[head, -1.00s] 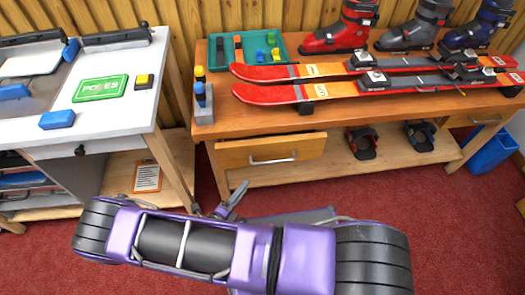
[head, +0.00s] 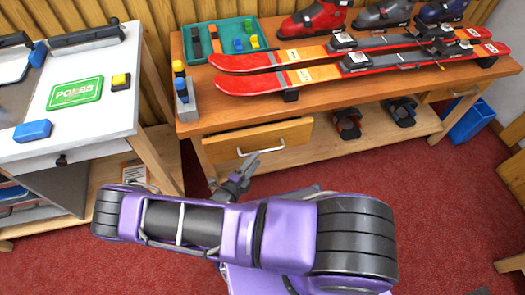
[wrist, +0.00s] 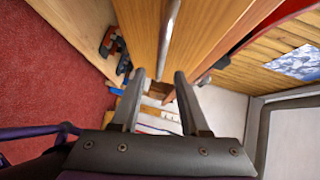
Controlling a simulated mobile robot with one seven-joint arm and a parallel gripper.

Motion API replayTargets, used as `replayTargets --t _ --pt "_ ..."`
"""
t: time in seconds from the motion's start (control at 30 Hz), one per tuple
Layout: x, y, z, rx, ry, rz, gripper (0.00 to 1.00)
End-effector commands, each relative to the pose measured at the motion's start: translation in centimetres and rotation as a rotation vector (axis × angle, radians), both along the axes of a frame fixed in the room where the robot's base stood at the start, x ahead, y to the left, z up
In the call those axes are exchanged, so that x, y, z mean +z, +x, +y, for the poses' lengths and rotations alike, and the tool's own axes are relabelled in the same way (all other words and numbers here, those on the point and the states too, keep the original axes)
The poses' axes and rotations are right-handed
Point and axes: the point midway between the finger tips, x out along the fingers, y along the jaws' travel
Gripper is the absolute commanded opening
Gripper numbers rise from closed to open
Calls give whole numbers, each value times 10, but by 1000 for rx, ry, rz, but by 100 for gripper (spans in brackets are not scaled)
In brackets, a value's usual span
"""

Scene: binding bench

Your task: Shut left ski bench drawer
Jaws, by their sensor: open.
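The ski bench's left drawer (head: 225,147) has a plain wooden front and a pale bar handle (head: 262,149). Its front stands out a little from the bench, so it looks partly open. My gripper (head: 247,168) is just in front of the drawer, low and near the left end of the handle. In the wrist view my gripper (wrist: 160,76) has its two fingers apart with nothing between them. The drawer front (wrist: 205,30) and its handle (wrist: 169,35) fill the top middle of that view, beyond the fingertips. I cannot tell whether a finger touches the drawer.
The ski bench (head: 400,85) carries red skis (head: 255,85), boots and a green tray (head: 219,40). Bindings (head: 347,124) lie on its lower shelf. A white-topped table (head: 115,105) stands close on the left. Red carpet (head: 400,175) is open to the right; a blue bin (head: 468,122) is beyond.

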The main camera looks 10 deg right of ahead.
Motion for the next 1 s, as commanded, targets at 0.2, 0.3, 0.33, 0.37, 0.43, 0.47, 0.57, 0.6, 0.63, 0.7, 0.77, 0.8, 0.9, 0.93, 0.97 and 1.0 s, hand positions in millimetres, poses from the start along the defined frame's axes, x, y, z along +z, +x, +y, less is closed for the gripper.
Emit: replayTargets --t 0.2,0.3,0.33,0.37,0.43,0.47,0.57,0.6,0.63,0.7,0.77,0.8,0.9,0.93,0.97,1.0 --pt "-6 27 -28 -2 -2 0 45" --pt "-7 34 -35 -1 0 -1 45" --pt "-7 36 -36 0 0 -1 45" --pt "-8 37 -38 0 0 -1 45" --pt "-8 39 -40 0 1 -1 45" --pt "-8 40 -40 0 1 -1 45" --pt "-9 40 -41 1 1 -1 45" --pt "-9 40 -40 0 1 -1 45" --pt "-8 40 -40 1 1 -1 45" --pt "-8 40 -40 0 1 -1 45" --pt "-8 40 -40 0 1 -1 36" --pt "-8 40 -40 0 1 -1 29" --pt "-8 40 -40 0 1 -1 11" --pt "-8 40 -40 0 1 -1 5" --pt "-8 40 -40 0 1 -1 0" --pt "-8 40 -40 0 1 -1 0"
